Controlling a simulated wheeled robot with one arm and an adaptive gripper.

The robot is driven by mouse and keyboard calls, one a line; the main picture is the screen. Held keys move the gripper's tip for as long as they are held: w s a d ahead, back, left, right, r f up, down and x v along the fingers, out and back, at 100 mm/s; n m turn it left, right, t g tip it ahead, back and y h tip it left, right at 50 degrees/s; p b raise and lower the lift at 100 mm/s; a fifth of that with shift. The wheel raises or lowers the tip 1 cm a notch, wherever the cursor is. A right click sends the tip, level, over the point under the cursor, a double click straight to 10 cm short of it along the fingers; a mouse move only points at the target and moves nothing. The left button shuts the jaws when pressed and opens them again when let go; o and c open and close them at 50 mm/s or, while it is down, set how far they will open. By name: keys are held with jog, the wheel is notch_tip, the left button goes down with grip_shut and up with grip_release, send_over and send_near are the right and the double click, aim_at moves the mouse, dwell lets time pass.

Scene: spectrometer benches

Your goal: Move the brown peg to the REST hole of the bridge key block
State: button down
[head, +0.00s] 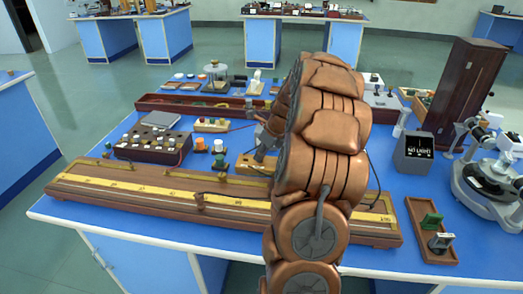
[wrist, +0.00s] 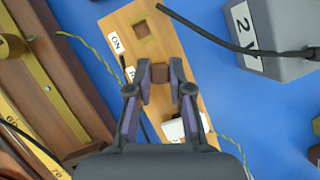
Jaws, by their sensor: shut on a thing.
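The bridge key block (wrist: 180,45) is a light wooden block in the wrist view. It has an empty square hole (wrist: 143,31) beside an "ON" label (wrist: 116,43). A second label (wrist: 130,75), partly hidden, shows an "R". My gripper (wrist: 161,72) is shut on the brown peg (wrist: 160,73), beside that second label and over the block. I cannot tell whether the peg's lower end is inside a hole or above it. In the head view my gripper (head: 265,139) is over the wooden block (head: 250,168), largely hidden by my arm.
A long wooden bridge with a yellow scale (head: 150,189) lies along the bench front. A grey "2 V" box (wrist: 262,38) with a black cable stands right of the block in the wrist view. A white part (wrist: 180,128) is on the block's near end. Thin wires run nearby.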

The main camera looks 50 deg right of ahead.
jog(key=shift+f, duration=0.1)
jog(key=c, duration=1)
grip_release()
jog(key=v, duration=1.2)
